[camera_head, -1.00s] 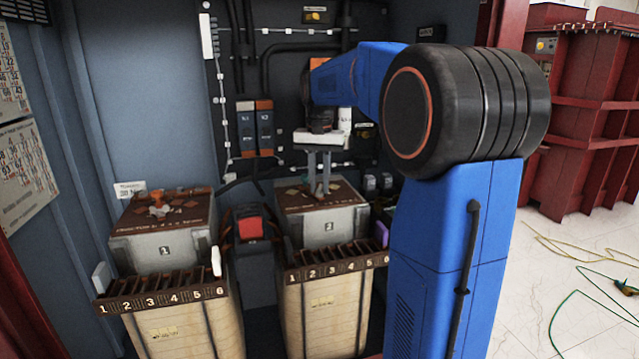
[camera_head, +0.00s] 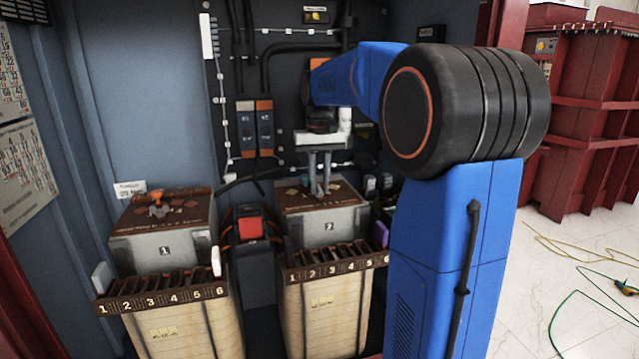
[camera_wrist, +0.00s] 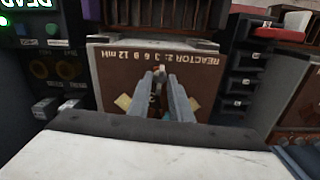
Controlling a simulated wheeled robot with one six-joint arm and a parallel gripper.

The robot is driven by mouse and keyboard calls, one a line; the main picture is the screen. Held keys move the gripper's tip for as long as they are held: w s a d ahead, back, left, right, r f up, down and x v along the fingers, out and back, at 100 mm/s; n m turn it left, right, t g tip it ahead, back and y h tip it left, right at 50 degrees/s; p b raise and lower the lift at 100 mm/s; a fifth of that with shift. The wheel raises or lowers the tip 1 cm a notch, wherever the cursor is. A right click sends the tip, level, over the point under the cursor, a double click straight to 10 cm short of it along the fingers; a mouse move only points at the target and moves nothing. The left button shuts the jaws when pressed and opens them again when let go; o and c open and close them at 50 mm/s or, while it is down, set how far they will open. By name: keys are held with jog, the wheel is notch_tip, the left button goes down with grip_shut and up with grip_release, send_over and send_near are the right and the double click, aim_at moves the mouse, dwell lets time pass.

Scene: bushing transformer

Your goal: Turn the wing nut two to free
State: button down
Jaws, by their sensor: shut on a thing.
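Wing nut two is mounted on top of the box marked 2 (camera_head: 345,222), which reads "REACTOR 2" in the wrist view (camera_wrist: 100,75). The nut is mostly hidden by my fingers; only a small bit of it (camera_wrist: 158,86) shows between the fingertips in the wrist view. My gripper (camera_head: 319,191) points down onto the middle of the box top and is shut on the wing nut. Its two grey fingers also show in the wrist view (camera_wrist: 159,88). The nut's exact angle cannot be made out.
A red-topped device (camera_head: 250,228) stands between the boxes. Numbered slotted racks (camera_head: 160,300) run along the front. Panel cables and breakers (camera_head: 256,128) are behind.

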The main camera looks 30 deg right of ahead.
aim_at(319, 187)
jog(key=c, duration=1.9)
grip_release()
jog(key=shift+r, duration=0.1)
notch_tip(319, 187, up, 17)
jog(key=shift+r, duration=0.1)
